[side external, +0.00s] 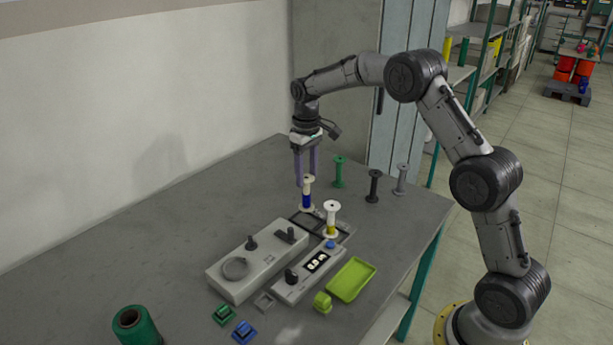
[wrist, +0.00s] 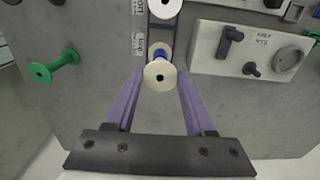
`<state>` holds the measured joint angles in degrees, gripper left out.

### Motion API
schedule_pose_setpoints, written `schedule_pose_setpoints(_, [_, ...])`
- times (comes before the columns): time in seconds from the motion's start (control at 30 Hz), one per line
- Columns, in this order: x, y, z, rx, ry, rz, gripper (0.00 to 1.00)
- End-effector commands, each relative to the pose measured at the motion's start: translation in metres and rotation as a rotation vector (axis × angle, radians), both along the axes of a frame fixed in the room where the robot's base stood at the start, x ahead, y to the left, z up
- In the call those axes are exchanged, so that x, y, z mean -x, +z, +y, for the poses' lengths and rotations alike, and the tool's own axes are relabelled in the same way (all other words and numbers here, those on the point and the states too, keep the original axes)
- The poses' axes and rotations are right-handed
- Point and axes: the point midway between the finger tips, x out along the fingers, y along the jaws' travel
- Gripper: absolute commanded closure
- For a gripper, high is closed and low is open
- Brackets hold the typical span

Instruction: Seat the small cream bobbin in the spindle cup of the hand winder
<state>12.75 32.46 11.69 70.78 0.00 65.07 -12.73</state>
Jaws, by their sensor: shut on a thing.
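A small cream bobbin (side external: 307,198) with blue thread is between the fingertips of my gripper (side external: 306,183). In the wrist view its cream flange (wrist: 159,76) faces the camera, with blue winding behind it; the gripper (wrist: 161,82) is shut on it. The bobbin is upright at the back left of a dark-framed rack (side external: 346,238); I cannot tell whether its foot touches. The hand winder appears to be the grey box (side external: 250,277) left of the rack, with a crank, a knob and a round grey disc (side external: 235,268). I cannot tell which part is the spindle cup.
A cream bobbin with yellow thread (side external: 331,217) stands close by at the rack's right. Green (side external: 338,172), black (side external: 374,186) and grey (side external: 401,179) spools stand behind. A control box (side external: 309,272), green tray (side external: 352,279) and green thread cone (side external: 136,326) are in front. The left tabletop is clear.

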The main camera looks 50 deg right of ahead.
Motion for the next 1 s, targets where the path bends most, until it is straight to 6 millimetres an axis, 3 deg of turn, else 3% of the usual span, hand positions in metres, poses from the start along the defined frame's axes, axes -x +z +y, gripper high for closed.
schedule_pose_setpoints(0.37, [0.003, 0.002, 0.001, -0.004, 0.0, 0.016, 0.77])
schedule_pose_setpoints(0.47, [0.003, 0.01, 0.015, -0.006, 0.025, 0.027, 0.77])
schedule_pose_setpoints(0.57, [-0.001, 0.019, 0.042, -0.006, 0.078, 0.032, 0.77])
schedule_pose_setpoints(0.77, [-0.005, 0.041, 0.124, -0.003, 0.236, 0.031, 0.77])
schedule_pose_setpoints(1.0, [0.004, 0.061, 0.217, 0.0, 0.418, 0.014, 0.77])
